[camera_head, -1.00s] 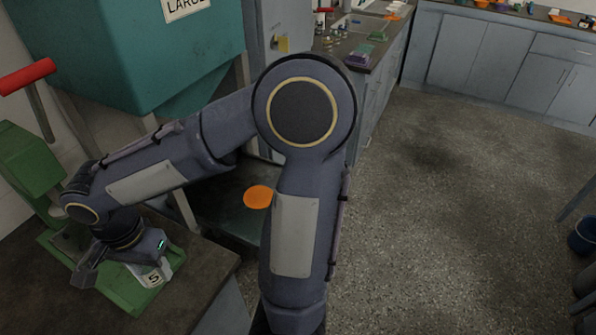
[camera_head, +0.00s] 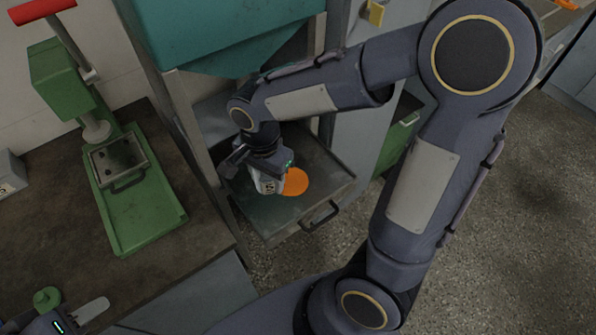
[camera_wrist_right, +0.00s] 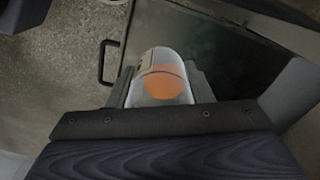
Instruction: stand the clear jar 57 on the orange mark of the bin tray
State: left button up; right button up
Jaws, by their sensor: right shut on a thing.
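The clear jar 57 (camera_head: 268,186) has a pale label and is held upright or nearly so over the bin tray (camera_head: 335,185). My right gripper (camera_head: 262,172) is shut on it. The orange mark (camera_head: 297,182) shows just right of the jar in the head view. In the right wrist view the clear jar (camera_wrist_right: 160,62) is between the fingers, and orange shows through it. Whether its base touches the tray is unclear. My left gripper (camera_head: 75,318) is at the bottom left corner, partly cut off; its opening is unclear.
A teal hopper (camera_head: 230,35) hangs above the tray's back, between grey posts. A green press (camera_head: 130,190) with a red handle stands on the dark bench at left. A green knob-like thing (camera_head: 47,298) is beside my left gripper. The tray has a front handle (camera_head: 320,216).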

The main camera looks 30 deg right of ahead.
jog(key=w+d+f, duration=0.2)
jog(key=d, duration=0.2)
send_over(291, 182)
jog(key=f, duration=0.5)
jog(key=shift+s+a+f, duration=0.1)
jog(key=shift+a, duration=0.1)
jog(key=shift+d+f, duration=0.15)
jog(key=shift+f, duration=0.8)
jog(key=shift+d+f, duration=0.1)
jog(key=shift+f, duration=0.85)
jog(key=shift+f, duration=0.15)
jog(key=o, duration=1)
